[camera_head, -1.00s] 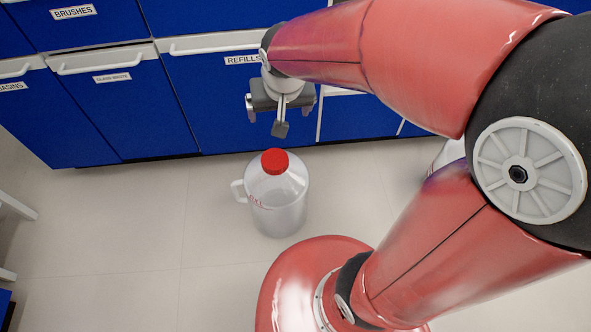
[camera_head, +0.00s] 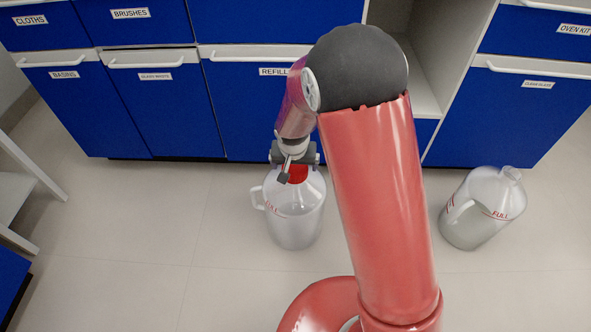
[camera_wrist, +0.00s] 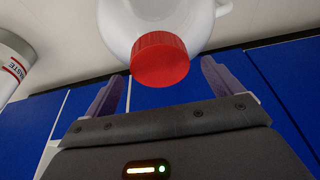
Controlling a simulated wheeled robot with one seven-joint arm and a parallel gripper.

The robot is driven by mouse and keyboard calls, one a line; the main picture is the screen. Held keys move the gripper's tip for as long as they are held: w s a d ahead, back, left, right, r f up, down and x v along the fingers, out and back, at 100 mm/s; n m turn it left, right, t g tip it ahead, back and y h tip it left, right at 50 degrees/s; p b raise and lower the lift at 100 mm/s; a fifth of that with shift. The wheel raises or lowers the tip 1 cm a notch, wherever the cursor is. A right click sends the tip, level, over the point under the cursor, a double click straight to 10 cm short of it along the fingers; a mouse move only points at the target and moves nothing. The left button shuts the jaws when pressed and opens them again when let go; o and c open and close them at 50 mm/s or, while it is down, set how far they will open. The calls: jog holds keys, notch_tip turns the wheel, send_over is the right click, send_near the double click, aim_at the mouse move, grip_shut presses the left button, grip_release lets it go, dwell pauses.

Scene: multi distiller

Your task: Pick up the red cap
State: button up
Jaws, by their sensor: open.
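The red cap (camera_wrist: 160,60) sits on the mouth of a translucent white jug (camera_head: 294,212) that stands upright on the floor. In the head view the cap (camera_head: 298,174) is partly hidden behind my gripper (camera_head: 293,164). In the wrist view my gripper (camera_wrist: 160,88) is open, with one finger on each side of the cap and visible space between the cap and both fingers. The cap is near the fingertips, and nothing is held.
A second jug (camera_head: 484,208), without a cap and with some liquid, stands on the floor at right. Blue cabinets (camera_head: 163,110) with white handles line the back. A white shelf frame (camera_head: 28,195) is at the left edge. The floor around the jug is clear.

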aim_at(295, 171)
jog(key=x, duration=0.2)
jog(key=shift+w+f, duration=0.1)
jog(key=shift+f, duration=0.2)
jog(key=c, duration=0.9)
jog(key=shift+r, duration=0.1)
jog(key=shift+c, duration=0.2)
